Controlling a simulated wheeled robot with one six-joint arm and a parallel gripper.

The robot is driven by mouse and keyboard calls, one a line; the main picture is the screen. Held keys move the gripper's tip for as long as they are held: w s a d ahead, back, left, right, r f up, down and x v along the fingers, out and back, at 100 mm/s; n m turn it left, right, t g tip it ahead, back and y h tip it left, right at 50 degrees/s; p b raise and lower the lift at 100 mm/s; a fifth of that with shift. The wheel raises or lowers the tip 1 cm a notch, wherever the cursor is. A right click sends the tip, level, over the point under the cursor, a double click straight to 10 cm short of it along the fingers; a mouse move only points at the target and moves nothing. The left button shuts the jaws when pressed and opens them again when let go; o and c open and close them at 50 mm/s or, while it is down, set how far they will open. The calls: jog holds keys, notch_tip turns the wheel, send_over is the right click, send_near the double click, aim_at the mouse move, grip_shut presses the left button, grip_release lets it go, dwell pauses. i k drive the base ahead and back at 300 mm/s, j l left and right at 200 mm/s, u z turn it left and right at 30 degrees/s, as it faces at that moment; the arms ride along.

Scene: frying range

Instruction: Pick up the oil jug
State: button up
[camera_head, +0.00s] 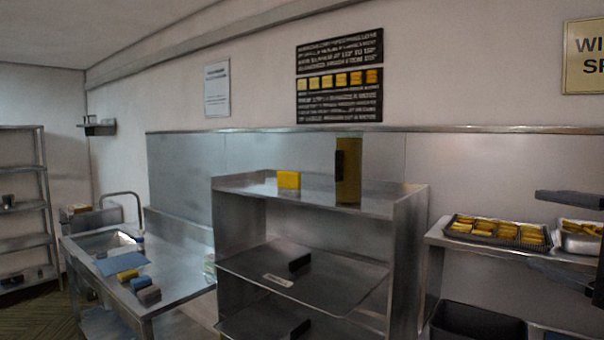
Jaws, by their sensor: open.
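A tall, dark yellow-olive container (348,172), which looks like the oil jug, stands upright on the top of a steel shelf unit (330,190). Part of my gripper (572,200) shows as dark bars at the right edge, cut off by the frame. It is open, with nothing seen between its fingers. It is well to the right of the jug, apart from it, in front of the right-hand counter.
A yellow block (288,180) sits left of the jug. Dark blocks lie on the lower shelves. Trays of yellow food (495,231) stand on the right counter, above a black bin (477,322). A steel table (180,275) with small blocks stands left. A wall backs the shelf unit.

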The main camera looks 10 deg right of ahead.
aim_at(349, 143)
jog(key=i+j+z, duration=0.15)
jog(key=j, duration=0.2)
jog(key=i+j+z, duration=0.1)
jog(key=j, duration=0.3)
jog(key=i+j+z, duration=0.15)
jog(key=j, duration=0.25)
jog(key=i+j+z, duration=0.15)
jog(key=j, duration=0.25)
jog(key=i+j+z, duration=0.1)
jog(key=j, duration=0.35)
jog(key=i+j+z, duration=0.2)
jog(key=i, duration=0.35)
jog(key=i+z, duration=0.2)
jog(key=i, duration=0.35)
jog(key=i+j+z, duration=0.2)
jog(key=i, duration=0.3)
jog(key=j, duration=0.1)
